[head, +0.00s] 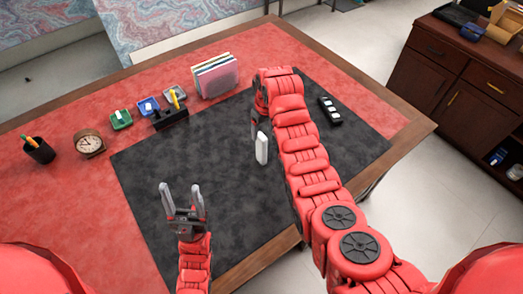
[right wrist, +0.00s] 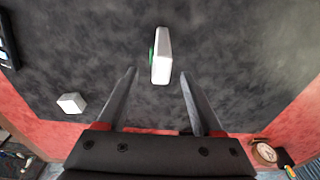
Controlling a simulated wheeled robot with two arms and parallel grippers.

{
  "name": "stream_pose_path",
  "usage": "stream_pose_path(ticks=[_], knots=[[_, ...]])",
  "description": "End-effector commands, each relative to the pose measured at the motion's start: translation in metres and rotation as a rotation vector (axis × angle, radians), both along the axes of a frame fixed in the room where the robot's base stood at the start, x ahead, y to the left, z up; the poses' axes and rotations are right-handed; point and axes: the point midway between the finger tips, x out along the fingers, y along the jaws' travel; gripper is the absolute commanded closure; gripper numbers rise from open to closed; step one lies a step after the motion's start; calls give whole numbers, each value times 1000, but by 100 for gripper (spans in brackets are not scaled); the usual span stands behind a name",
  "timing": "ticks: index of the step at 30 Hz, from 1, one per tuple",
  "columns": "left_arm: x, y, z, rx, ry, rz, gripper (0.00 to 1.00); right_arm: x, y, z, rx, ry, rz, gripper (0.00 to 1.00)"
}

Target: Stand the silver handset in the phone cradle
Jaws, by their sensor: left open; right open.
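The silver handset (head: 262,148) is a pale narrow block on the dark desk mat, with its long side looking upright. In the right wrist view the handset (right wrist: 161,62) shows between and beyond the fingertips, with a green patch along its left side. My right gripper (right wrist: 158,75) is open and holds nothing; in the head view the arm mostly hides it. My left gripper (head: 181,188) is open and empty over the mat's near left part. A black block-shaped holder (head: 170,118) stands at the mat's back left edge; I cannot tell whether it is the cradle.
A small white block (right wrist: 71,103) lies on the mat. A black strip with white parts (head: 330,110) lies at right. A clock (head: 89,143), pen cup (head: 38,150), small trays (head: 121,120) and file rack (head: 215,76) line the back. The mat's middle left is clear.

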Motion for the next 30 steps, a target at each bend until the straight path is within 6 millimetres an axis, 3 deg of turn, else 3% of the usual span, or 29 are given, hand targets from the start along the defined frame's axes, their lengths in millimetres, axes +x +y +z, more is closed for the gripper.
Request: stream_pose_path(ticks=[1,4,10,21,30], knots=[[0,0,12,0,-1,0,38,-2,1,-2,-3,10,0,32],[0,0,22,0,-1,0,38,-1,3,-14,-3,10,0,32],[0,0,24,0,0,0,38,1,4,-34,-2,7,0,32],[0,0,25,0,0,0,38,2,5,-40,0,4,1,32],[0,0,25,0,0,0,38,2,4,-40,0,4,0,85]])
